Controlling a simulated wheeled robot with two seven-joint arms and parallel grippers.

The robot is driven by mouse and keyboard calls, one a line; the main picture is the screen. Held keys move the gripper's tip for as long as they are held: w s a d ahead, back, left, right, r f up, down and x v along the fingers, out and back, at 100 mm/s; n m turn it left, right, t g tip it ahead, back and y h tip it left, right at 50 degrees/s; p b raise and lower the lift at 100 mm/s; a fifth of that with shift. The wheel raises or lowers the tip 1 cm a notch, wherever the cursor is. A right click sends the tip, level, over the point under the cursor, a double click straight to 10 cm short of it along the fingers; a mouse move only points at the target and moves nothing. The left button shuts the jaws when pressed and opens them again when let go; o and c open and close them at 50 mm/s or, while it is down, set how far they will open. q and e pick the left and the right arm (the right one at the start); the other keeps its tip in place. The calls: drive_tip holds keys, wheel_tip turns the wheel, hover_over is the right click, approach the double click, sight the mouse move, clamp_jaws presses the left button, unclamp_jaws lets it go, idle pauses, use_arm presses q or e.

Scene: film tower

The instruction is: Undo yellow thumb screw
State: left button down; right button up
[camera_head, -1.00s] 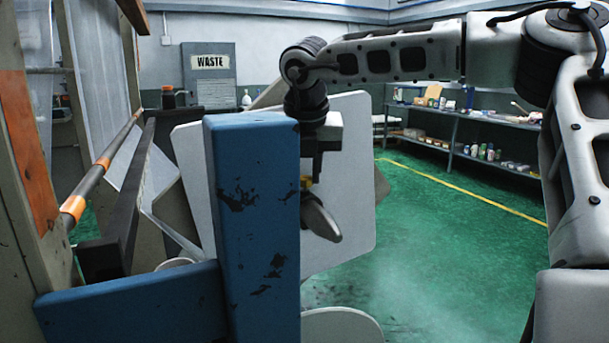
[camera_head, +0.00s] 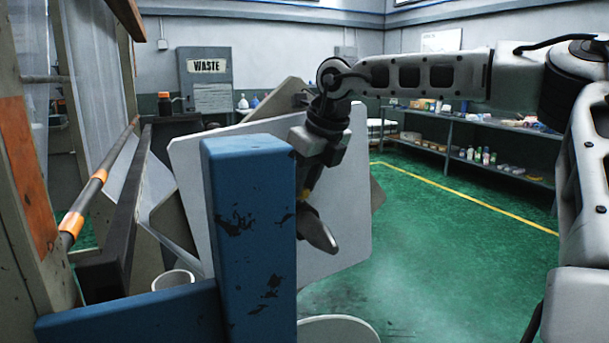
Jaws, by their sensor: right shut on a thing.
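The yellow thumb screw (camera_head: 304,190) shows only as a small yellow patch beside the right edge of the blue post (camera_head: 248,235). My right gripper (camera_head: 312,205) comes down from above, behind the post, and is shut on the screw. The post hides part of the gripper and most of the screw. A dark grey rounded lever-like part (camera_head: 318,232) sticks out just below the gripper. My left gripper is not in view.
Large pale panels (camera_head: 345,190) stand right behind the gripper. A blue crossbeam (camera_head: 130,315) joins the post at lower left, with a white cup (camera_head: 174,278) behind it. Shelves (camera_head: 470,150) stand at the back right. Green floor on the right is clear.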

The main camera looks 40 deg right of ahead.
drive_tip(key=shift+n, duration=0.4)
drive_tip(key=o, duration=1)
drive_tip(key=shift+r, duration=0.1)
drive_tip(key=v, duration=1.6)
drive_tip(key=shift+d, duration=0.3)
